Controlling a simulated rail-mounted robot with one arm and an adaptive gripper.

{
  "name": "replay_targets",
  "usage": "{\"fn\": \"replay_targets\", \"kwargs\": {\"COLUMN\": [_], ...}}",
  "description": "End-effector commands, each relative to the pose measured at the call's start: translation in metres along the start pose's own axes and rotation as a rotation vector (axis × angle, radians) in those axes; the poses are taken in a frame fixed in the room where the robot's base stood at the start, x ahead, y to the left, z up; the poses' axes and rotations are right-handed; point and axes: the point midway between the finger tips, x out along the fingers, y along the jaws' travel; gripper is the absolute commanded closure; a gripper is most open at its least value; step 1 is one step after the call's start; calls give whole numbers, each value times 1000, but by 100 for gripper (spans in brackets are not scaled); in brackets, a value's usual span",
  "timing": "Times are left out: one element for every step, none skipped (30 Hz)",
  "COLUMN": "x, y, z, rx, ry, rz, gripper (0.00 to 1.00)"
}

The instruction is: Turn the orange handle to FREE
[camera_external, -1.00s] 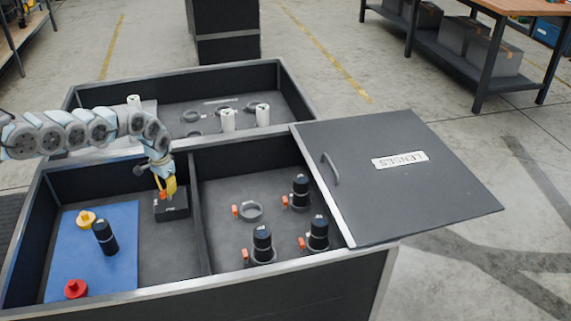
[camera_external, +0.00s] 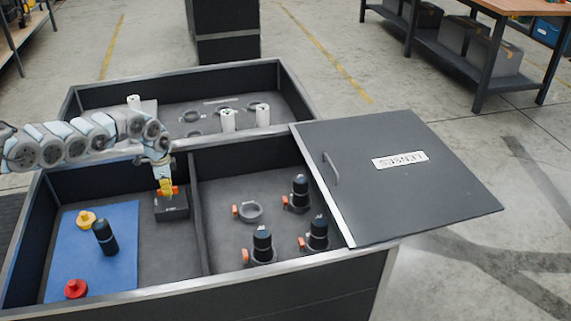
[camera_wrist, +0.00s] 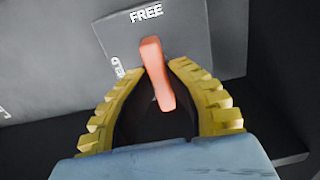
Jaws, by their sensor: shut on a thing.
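The orange handle (camera_wrist: 153,65) is on top of a dark grey block (camera_external: 172,209) in the left compartment of the near tote. My gripper (camera_external: 165,190) is over the block with its yellow fingers closed in around the handle. In the wrist view my gripper (camera_wrist: 155,72) has one finger on each side of the handle. The handle's far end points close to the white FREE label (camera_wrist: 146,14). A second label (camera_wrist: 117,67), on the left of the block, is turned sideways and only partly readable.
A blue mat (camera_external: 120,260) left of the block bears a black cylinder (camera_external: 105,237), a yellow knob (camera_external: 86,219) and a red knob (camera_external: 75,289). A divider (camera_external: 199,215) stands right of the block. A lid marked LENSES (camera_external: 430,200) lies over the right end.

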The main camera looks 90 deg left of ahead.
Motion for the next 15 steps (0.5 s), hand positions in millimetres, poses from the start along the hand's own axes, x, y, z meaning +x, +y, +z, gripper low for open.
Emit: {"fn": "replay_targets", "kwargs": {"x": [1,1,1,1,1,1,1,1,1,1,1,1,1,1,1], "y": [1,1,1,1,1,1,1,1,0,1,1,1,0,0,0], "z": [0,0,0,0,0,0,0,0,0,0,0,0,0,0,1], "rx": [6,9,12,14,15,15,16,16,15,15,15,15,15,15,15], "ry": [-1,-1,-1,-1,-1,-1,-1,-1,-1,-1,-1,-1,-1,-1,-1], "rz": [1,1,1,1,1,1,1,1,1,1,1,1,1,1,1], "gripper": [100,100,100,100,100,100,100,100,100,100,100,100,100,100,79]}}
